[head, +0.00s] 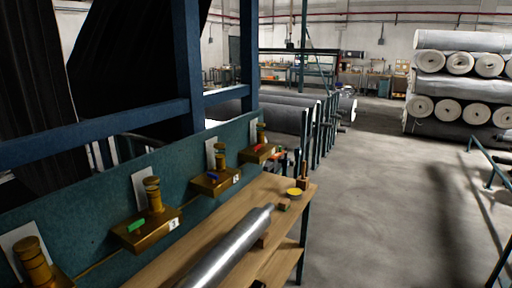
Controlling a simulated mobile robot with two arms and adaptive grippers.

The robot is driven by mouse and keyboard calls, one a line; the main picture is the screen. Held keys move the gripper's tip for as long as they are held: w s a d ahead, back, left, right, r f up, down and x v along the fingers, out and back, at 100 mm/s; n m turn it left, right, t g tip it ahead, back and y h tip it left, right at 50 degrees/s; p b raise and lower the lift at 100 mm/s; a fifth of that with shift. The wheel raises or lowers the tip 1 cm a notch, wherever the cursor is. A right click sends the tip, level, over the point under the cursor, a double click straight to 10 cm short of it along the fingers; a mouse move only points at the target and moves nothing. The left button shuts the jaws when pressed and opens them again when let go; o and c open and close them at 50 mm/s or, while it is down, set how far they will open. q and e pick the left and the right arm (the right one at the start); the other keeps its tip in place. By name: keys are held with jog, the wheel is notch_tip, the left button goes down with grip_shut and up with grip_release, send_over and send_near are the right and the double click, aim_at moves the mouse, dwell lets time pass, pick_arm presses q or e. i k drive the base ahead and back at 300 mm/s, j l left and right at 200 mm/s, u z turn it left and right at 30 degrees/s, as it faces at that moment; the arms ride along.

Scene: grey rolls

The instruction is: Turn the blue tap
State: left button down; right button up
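The blue tap (213,176) is a small blue handle on a brass block (222,183) fixed to a teal panel. A brass cylindrical fitting (220,158) stands up behind the handle, and a small white number plate is on the block's front. A similar block with a green tap (136,225) is nearer on the left, and one with a red tap (260,147) is farther right. Neither of my grippers shows in the head view, and nothing touches the blue tap.
A wooden bench (200,235) runs below the panel. A long shiny metal cylinder (235,243) lies along it. A yellow round object (294,191) and small wooden blocks are at its far end. A blue frame post (187,70) rises behind the panel. Open floor (385,200) lies right.

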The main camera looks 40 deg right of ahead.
aim_at(213, 177)
jog(key=z, duration=1.25)
